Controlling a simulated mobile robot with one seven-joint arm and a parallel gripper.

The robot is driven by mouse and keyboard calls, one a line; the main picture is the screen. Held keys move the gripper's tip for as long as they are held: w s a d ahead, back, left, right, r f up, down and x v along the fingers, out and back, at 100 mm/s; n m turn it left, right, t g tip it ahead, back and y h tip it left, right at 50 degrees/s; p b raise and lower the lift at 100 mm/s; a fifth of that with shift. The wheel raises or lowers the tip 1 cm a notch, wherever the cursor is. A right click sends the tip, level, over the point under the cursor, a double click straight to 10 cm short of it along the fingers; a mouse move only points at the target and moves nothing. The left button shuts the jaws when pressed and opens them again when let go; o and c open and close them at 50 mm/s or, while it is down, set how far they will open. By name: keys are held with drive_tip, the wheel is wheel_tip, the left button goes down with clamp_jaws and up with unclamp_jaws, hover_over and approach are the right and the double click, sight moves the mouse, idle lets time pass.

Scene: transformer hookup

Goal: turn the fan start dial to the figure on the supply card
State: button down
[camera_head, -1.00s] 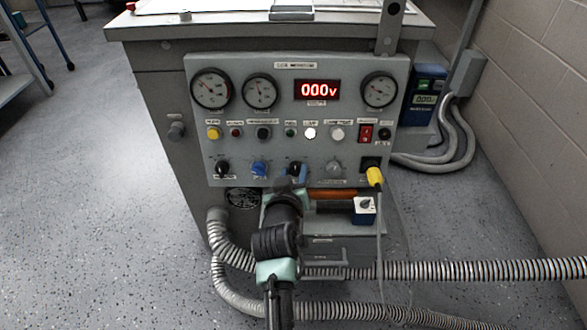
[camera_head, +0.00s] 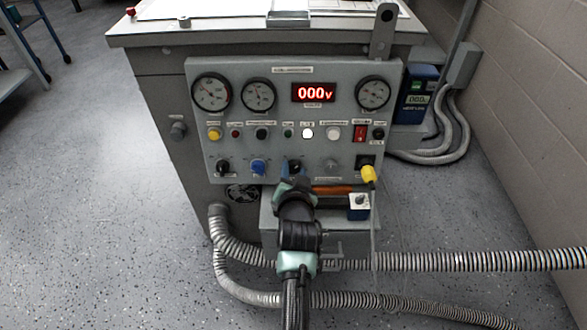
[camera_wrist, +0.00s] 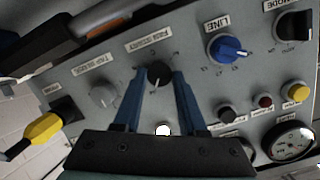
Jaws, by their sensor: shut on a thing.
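The black fan start dial (camera_wrist: 158,73) sits between the two blue fingertips of my gripper (camera_wrist: 159,78) in the wrist view, and my gripper is shut on it. Its label above is tilted and blurred, and its scale figures are too small to read. In the head view, the dial (camera_head: 294,165) is the third in the lower row, partly hidden by my gripper (camera_head: 293,174). White sheets (camera_head: 220,8) lie on the cabinet top; their writing cannot be read, and I cannot tell whether one is the supply card.
A blue LINE dial (camera_head: 258,167) and a grey dial (camera_head: 331,165) flank the fan start dial. A yellow plug (camera_head: 368,174) with a hanging cable is at right. The red display (camera_head: 313,92) reads 000v. Ribbed hoses (camera_head: 450,261) cross below.

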idle(0.4)
drive_tip(key=shift+c, duration=2.3)
unclamp_jaws()
drive_tip(key=p+v, duration=0.6)
drive_tip(key=v, duration=0.7)
drive_tip(key=shift+d+f, duration=0.1)
